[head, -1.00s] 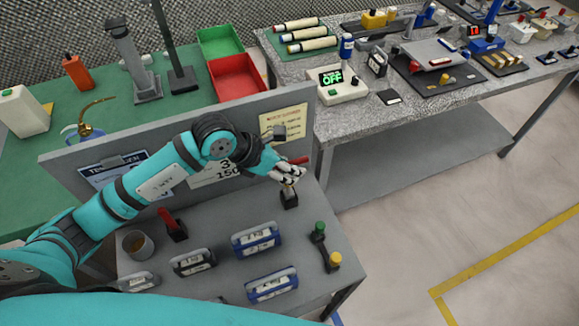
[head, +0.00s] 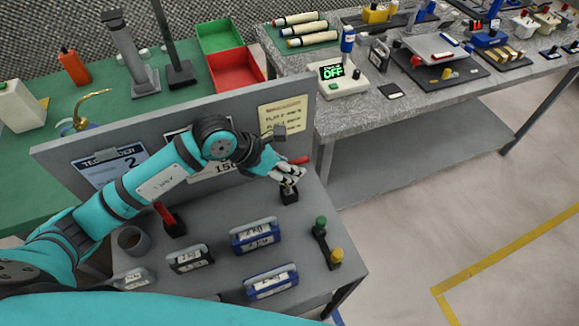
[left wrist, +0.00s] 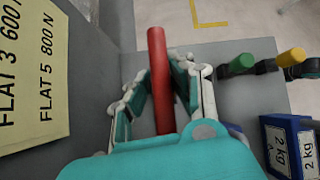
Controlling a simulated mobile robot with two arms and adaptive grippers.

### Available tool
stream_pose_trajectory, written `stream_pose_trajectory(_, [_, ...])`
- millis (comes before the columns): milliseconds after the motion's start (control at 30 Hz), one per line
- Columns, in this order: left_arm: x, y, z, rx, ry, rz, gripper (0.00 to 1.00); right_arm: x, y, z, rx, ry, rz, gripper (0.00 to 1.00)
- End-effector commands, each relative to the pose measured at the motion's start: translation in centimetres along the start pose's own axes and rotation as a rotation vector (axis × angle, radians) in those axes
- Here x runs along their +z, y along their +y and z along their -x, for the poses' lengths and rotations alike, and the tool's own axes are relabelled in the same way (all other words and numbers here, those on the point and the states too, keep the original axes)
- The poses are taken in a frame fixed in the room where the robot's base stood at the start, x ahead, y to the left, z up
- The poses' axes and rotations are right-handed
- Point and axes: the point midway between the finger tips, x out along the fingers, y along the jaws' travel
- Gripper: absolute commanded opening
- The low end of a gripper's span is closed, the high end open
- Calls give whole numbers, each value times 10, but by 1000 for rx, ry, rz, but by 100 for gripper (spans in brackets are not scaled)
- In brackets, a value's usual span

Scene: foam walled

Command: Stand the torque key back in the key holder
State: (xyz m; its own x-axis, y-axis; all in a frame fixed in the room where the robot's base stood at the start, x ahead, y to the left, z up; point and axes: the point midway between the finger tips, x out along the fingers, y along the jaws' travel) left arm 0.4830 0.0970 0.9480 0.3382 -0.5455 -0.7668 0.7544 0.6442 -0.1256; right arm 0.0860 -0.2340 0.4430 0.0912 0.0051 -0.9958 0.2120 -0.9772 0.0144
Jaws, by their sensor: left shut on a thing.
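The torque key's red bar handle (left wrist: 157,60) lies between the fingers of my left gripper (left wrist: 170,75) in the left wrist view. In the head view my left gripper (head: 289,173) is shut on the key, and the red end (head: 301,160) sticks out past the fingers. A small black block, which looks like the key holder (head: 289,197), is directly below the gripper on the grey bench. A short shaft shows between the fingers and the block; I cannot tell how deep it sits. The holder is hidden in the left wrist view. My right gripper is not in view.
An upright grey panel (head: 62,158) stands behind the gripper. Blue-framed weights (head: 272,283), a stand with green and yellow knobs (head: 327,245), a red-handled piece (head: 166,217) and a grey cup (head: 133,240) stand on the bench. The bench around the holder is clear.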

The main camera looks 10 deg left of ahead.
Motion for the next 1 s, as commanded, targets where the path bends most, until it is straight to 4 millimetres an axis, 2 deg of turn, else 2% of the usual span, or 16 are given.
stream_pose_trajectory(633, [-10, 2, -13, 0, -1, 0, 0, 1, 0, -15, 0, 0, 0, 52])
stream_pose_trajectory(667, [-10, 2, -12, 0, -1, -1, 24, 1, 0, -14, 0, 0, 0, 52])
stream_pose_trajectory(800, [-10, 2, -12, 0, -1, 0, 43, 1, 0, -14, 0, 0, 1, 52])
stream_pose_trajectory(867, [-10, 2, -12, 0, -1, 0, 48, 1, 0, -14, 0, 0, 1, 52])
stream_pose_trajectory(1000, [-10, 2, -12, 0, 0, 0, 48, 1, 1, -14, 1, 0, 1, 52])
